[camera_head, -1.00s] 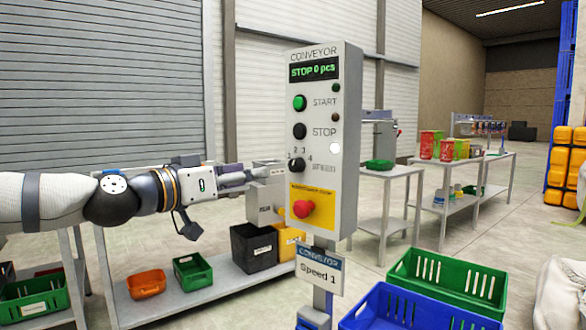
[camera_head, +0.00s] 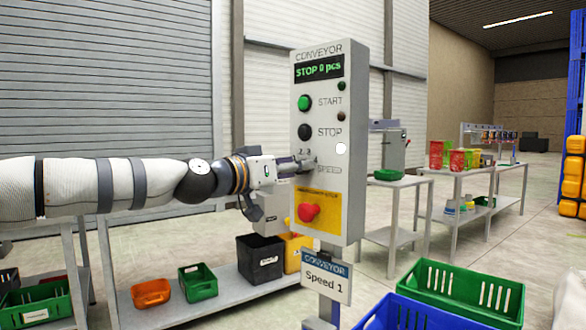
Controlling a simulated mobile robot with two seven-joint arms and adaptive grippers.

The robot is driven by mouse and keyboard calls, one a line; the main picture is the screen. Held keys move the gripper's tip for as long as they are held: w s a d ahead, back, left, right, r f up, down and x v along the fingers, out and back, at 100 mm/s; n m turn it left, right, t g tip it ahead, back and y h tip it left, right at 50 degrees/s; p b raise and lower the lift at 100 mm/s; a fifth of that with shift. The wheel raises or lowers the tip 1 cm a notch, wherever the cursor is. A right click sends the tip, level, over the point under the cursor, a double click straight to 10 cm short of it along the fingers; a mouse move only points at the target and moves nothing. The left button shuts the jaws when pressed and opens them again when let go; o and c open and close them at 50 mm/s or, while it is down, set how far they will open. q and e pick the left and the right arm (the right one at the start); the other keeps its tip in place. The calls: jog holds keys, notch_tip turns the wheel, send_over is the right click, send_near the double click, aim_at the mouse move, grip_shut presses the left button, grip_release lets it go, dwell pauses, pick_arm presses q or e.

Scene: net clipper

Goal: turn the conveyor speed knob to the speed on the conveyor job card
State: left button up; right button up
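The grey conveyor control box (camera_head: 330,215) stands upright, with a display (camera_head: 319,70) reading "STOP 0 pcs". A green START button (camera_head: 305,102) and a black STOP button (camera_head: 305,131) sit below the display. The job card (camera_head: 325,283) under the box reads "CONVEYOR Speed 1". My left gripper (camera_head: 303,165) reaches in from the left with its fingertips in front of the speed knob, beside the SPEED label (camera_head: 328,170). The gripper hides the knob, so I cannot tell whether the fingers hold it or where it points. My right gripper is not in view.
A red emergency-stop button (camera_head: 309,212) on a yellow plate sits just below my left gripper. Green (camera_head: 462,290) and blue (camera_head: 420,316) crates stand at the lower right. A shelf with several small bins (camera_head: 198,281) is behind my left arm.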

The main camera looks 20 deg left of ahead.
pick_arm(q)
grip_shut()
jog(key=shift+n, duration=0.3)
jog(key=shift+a+f+n, duration=0.1)
jog(key=shift+f+n, duration=0.05)
jog(key=shift+n, duration=3.6)
jog(key=shift+f+n, duration=0.1)
jog(key=shift+n, duration=3.95)
